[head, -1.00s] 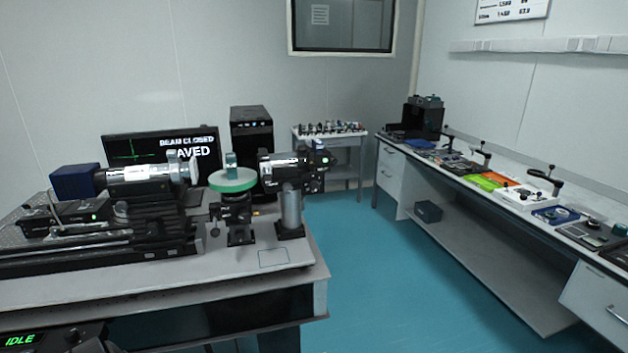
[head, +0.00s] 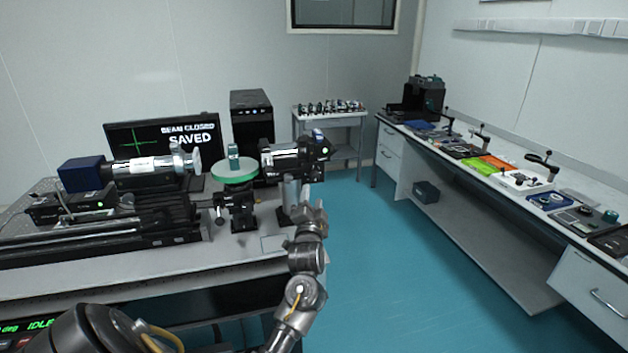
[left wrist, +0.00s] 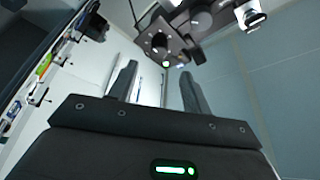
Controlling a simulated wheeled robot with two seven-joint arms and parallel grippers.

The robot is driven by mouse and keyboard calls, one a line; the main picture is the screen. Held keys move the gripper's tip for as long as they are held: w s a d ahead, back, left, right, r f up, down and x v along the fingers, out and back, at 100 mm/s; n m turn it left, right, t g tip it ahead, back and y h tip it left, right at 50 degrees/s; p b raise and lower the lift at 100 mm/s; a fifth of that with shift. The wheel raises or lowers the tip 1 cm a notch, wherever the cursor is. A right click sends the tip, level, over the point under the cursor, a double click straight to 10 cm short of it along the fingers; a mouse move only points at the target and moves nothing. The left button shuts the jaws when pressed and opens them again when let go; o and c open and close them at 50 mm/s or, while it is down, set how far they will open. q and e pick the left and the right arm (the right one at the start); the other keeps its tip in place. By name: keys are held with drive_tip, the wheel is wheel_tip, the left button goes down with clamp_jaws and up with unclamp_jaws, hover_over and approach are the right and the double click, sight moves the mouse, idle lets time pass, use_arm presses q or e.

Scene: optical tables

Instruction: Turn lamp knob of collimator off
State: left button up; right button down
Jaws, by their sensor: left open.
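The collimator (head: 292,160) is a black and silver tube on a grey post at the right end of the optical table. A green light glows at its right end. In the left wrist view its black housing shows a round dial knob (left wrist: 158,42) with white marks around it and a lit green light just below. My left gripper (head: 312,200) is just below and in front of the collimator's right end. In the left wrist view my left gripper (left wrist: 158,72) is open and empty, its fingers pointing up toward the knob, apart from it. My right gripper is out of view.
A green round stage (head: 234,175) stands left of the collimator. A silver tube (head: 140,165) with a blue box is further left, before a monitor (head: 160,135) reading "SAVED". A side bench (head: 540,215) with instruments runs along the right. The blue floor between is clear.

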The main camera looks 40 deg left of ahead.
sight(314, 179)
use_arm(q)
drive_tip(key=p+x, duration=0.1)
drive_tip(key=x, duration=0.5)
drive_tip(key=shift+w+a+r, duration=0.1)
drive_tip(key=shift+w+a, duration=0.05)
drive_tip(key=shift+p+x, duration=0.4)
drive_tip(key=shift+x, duration=0.45)
drive_tip(key=shift+c, duration=0.9)
drive_tip(key=c, duration=0.8)
